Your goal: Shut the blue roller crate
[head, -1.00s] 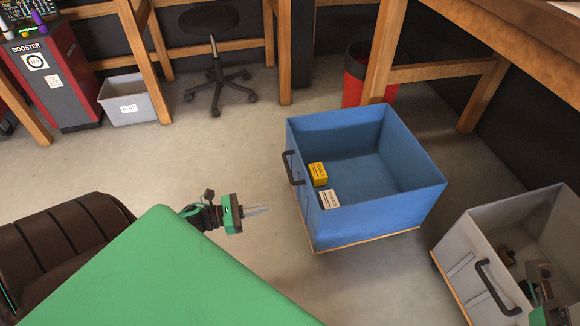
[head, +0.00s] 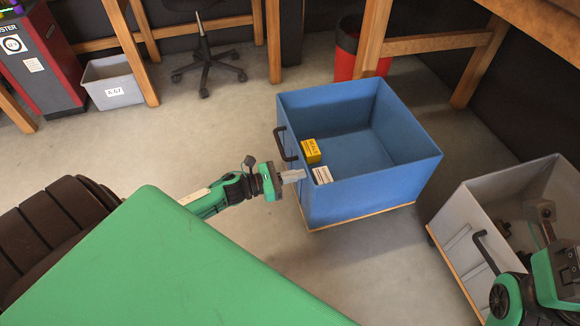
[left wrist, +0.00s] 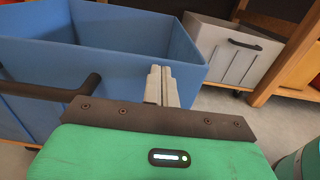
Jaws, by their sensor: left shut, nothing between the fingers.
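The blue roller crate (head: 350,205) stands on the floor, out in front of the wooden bench frame, open at the top. Its black bar handle (head: 284,144) is on its left wall and also shows at the left of the left wrist view (left wrist: 58,91). A yellow box (head: 310,151) and a white box (head: 322,175) are inside by that wall. My left gripper (head: 293,176) is shut and empty, close to the left wall, below the handle in the picture; contact is unclear. My right gripper (head: 545,222) is over the grey crate, its fingers partly hidden.
A grey crate (head: 462,215) with a black handle stands at the right, with a floor gap to the blue one. A red bin (head: 346,62) stands behind, near the bench legs (head: 374,40). Open floor lies left of the blue crate.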

